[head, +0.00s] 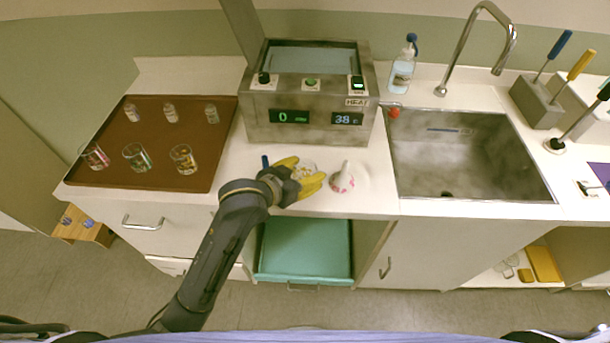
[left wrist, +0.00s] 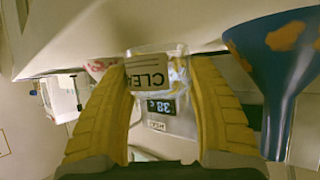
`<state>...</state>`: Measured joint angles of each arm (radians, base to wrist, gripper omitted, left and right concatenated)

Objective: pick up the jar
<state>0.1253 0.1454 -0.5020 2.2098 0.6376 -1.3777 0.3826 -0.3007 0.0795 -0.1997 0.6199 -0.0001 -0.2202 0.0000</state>
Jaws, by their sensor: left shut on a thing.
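My left gripper (head: 312,178) has yellow fingers and is at the front of the white counter, below the steel heating box. It is shut on a clear glass jar (head: 304,168), with one finger on each side. In the left wrist view the jar (left wrist: 178,72) is between the yellow fingers (left wrist: 165,85), with a pale label reading "CLEA". The fingers partly hide the jar in the head view. I cannot tell whether its base touches the counter. My right gripper is not in view.
A white funnel with pink patches (head: 343,180) stands close right of the gripper. A blue funnel with orange patches (left wrist: 272,62) is close on its other side. A brown tray (head: 150,150) with several glasses is left, the heating box (head: 310,95) behind, the sink (head: 470,160) right.

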